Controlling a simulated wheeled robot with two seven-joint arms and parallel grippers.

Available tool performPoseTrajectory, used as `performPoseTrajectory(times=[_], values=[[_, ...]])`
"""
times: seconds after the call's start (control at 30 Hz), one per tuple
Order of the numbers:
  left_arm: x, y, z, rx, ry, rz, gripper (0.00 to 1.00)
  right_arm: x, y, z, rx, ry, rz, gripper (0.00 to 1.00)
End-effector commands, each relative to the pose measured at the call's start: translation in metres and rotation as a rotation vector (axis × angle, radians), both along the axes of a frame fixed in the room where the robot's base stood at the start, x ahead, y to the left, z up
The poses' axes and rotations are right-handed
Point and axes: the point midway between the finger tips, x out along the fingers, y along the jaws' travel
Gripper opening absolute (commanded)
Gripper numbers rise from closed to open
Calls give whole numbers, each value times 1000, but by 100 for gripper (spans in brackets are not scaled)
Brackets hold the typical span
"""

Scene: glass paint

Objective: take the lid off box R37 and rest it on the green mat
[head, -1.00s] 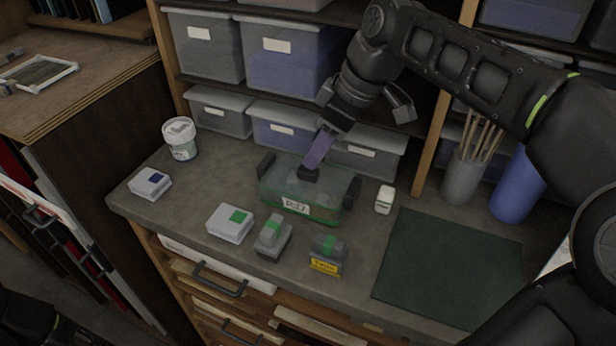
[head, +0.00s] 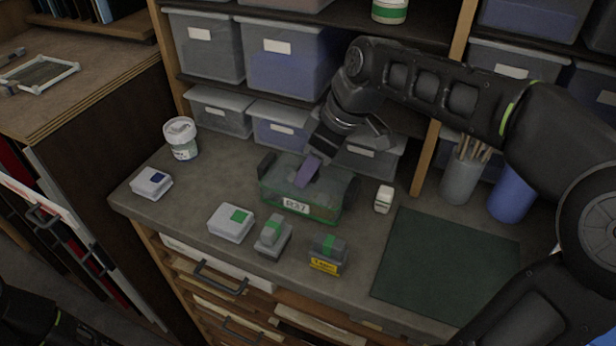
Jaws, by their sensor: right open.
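Box R37 (head: 297,206) is a clear, green-tinted box with a white label, standing on the grey counter. Its lid (head: 335,182) is on top, with dark clips at both ends. My right gripper (head: 306,172) is open and points down at the middle of the lid. The lid's knob is hidden behind the fingers, and I cannot tell whether they touch it. The green mat (head: 448,268) lies flat and bare at the right of the counter. Of my left arm, only a dark part shows at the lower left corner; its gripper is out of view.
A small white box (head: 384,199) stands between box R37 and the mat. A white jar (head: 181,139) is at left. Brushes in a cup (head: 459,179) stand behind the mat.

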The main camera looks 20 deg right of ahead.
Motion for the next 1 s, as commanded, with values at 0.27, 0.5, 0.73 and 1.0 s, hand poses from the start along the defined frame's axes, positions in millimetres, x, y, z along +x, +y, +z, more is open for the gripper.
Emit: performPoseTrajectory(times=[0.27,0.5,0.73,1.0], values=[[0,0,0,0,0,0,36,0,0,0,0,0,0,45],[0,0,0,0,0,0,36,0,0,0,0,0,0,34],[0,0,0,0,0,0,36,0,0,0,0,0,0,15],[0,0,0,0,0,0,36,0,0,0,0,0,0,0]])
